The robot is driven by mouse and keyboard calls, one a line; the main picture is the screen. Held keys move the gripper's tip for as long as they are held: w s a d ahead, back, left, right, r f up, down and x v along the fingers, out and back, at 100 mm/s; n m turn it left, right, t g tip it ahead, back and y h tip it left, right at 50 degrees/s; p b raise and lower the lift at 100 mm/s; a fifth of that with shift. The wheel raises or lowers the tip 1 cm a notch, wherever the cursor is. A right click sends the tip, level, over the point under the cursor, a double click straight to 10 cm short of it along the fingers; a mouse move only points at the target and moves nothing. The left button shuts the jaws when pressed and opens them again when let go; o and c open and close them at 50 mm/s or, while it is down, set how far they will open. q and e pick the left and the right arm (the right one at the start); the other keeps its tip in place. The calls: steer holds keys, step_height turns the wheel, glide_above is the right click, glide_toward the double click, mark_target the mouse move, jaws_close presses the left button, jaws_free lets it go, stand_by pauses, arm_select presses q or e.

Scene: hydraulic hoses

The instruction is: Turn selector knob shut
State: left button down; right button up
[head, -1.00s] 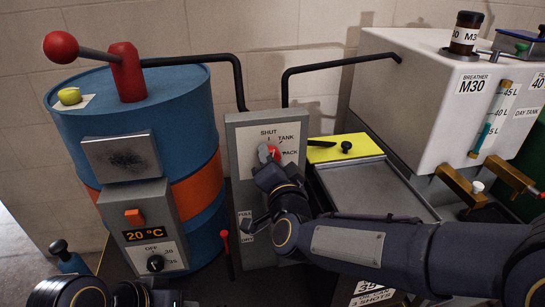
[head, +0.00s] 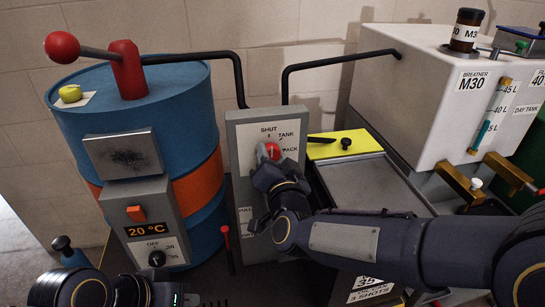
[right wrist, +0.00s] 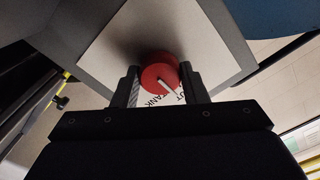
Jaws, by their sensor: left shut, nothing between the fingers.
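The red selector knob (head: 270,151) sits on a grey panel (head: 240,165) marked SHUT, TANK and PACK. Its white pointer line stands near upright in the head view, roughly toward SHUT. My right gripper (head: 264,164) is at the knob from below and partly covers it. In the right wrist view, the red knob (right wrist: 158,72) sits between the two fingertips (right wrist: 160,80), which appear closed against its sides. The pointer is towards the partly hidden SHUT label there. My left gripper (head: 165,297) is shut and empty at the lower left, cut by the frame edge.
A blue drum (head: 185,120) with a red-knobbed lever (head: 85,50) stands left of the panel. A white tank (head: 425,105) stands to the right. A grey tray (head: 365,185) with a yellow strip (head: 325,150) lies beside the panel. Black pipes (head: 300,68) rise behind.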

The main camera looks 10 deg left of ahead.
steer(key=o, duration=0.4)
steer(key=v, duration=0.8)
stand_by(0.4)
